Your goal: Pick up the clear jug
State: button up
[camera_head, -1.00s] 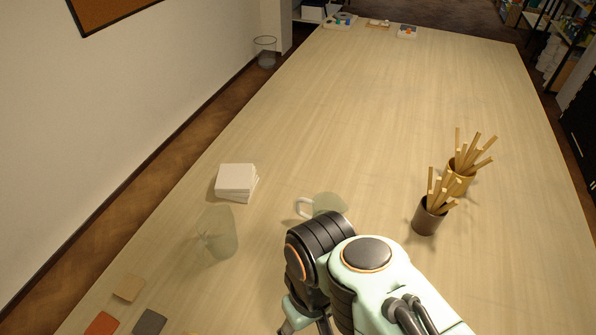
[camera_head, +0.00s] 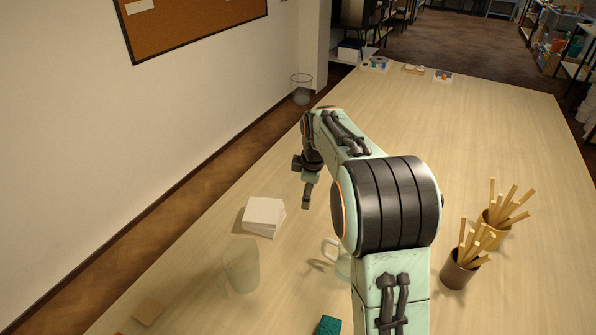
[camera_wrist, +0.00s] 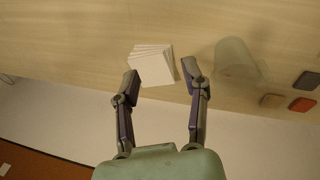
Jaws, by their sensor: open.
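The clear jug (camera_head: 241,267) is a pale see-through vessel standing upright on the table at the front left in the head view. It also shows in the wrist view (camera_wrist: 237,60), right of the fingers. My gripper (camera_head: 304,182) is beyond the jug and to its right in the head view, raised above the table and apart from it. In the wrist view my gripper (camera_wrist: 162,77) has its two fingers spread, with nothing between them held.
A stack of white tiles (camera_head: 263,216) lies beyond the jug. A pale-handled cup (camera_head: 330,250) is partly hidden by my arm. Two pots of sticks, brown (camera_head: 459,270) and tan (camera_head: 495,228), stand at right. Small coloured tiles (camera_wrist: 302,104) lie near the jug. The far table is mostly clear.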

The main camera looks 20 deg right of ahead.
jog(key=g, duration=0.2)
send_over(323, 251)
jog(key=w, duration=0.3)
notch_tip(323, 251, down, 10)
jog(key=shift+m+g, duration=0.5)
jog(key=f, duration=0.2)
jog(key=s+f, duration=0.1)
jog(key=f, duration=0.1)
jog(key=s+f, duration=0.1)
jog(key=shift+s+d+f, duration=0.2)
jog(key=shift+s+f, duration=0.05)
jog(key=shift+f, duration=0.15)
notch_tip(323, 251, down, 5)
jog(key=shift+r, duration=0.1)
jog(key=shift+f, duration=0.6)
grip_shut()
